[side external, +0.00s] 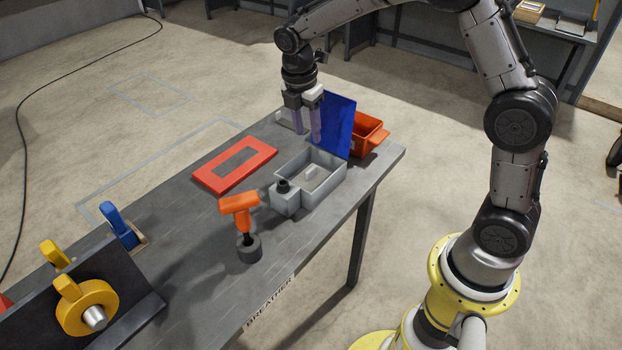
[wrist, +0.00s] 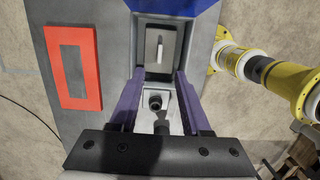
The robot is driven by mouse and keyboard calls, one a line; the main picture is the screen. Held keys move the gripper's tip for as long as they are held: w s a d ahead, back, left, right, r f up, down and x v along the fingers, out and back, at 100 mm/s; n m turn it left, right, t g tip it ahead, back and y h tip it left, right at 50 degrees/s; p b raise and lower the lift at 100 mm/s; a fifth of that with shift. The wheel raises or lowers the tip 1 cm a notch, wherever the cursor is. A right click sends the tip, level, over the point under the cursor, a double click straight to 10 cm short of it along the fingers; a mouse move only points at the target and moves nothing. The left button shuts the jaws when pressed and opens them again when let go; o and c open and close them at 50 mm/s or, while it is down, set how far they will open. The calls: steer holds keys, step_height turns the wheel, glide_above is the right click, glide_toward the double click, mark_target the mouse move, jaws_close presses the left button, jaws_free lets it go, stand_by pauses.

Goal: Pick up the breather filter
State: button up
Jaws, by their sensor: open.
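No part is marked clearly as the breather filter. A small black round cap (side external: 283,186) sits on a light block at the near corner of a grey open box (side external: 333,193); it could be the filter, but I cannot be sure. In the wrist view the black cap (wrist: 155,102) shows between the purple fingers. My gripper (side external: 308,138) is open and empty, pointing down above the table's far end, in front of the raised blue lid (side external: 338,122). In the wrist view my gripper (wrist: 157,78) frames part of the box. A dark shape below the cap is unclear.
A red frame (side external: 212,181) lies left of the box. An orange T-handled tool (side external: 240,203) stands on a dark round base nearby. An orange bin (side external: 366,136) is behind the lid. A yellow pulley (side external: 86,308) is at the near left. A "BREATHER" label (side external: 269,303) marks the table edge.

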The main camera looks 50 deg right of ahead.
glide_above(311, 169)
step_height(311, 169, down, 7)
steer(key=shift+a+f, duration=0.1)
steer(key=shift+a, duration=0.05)
steer(key=shift+f, duration=2.5)
jaws_close()
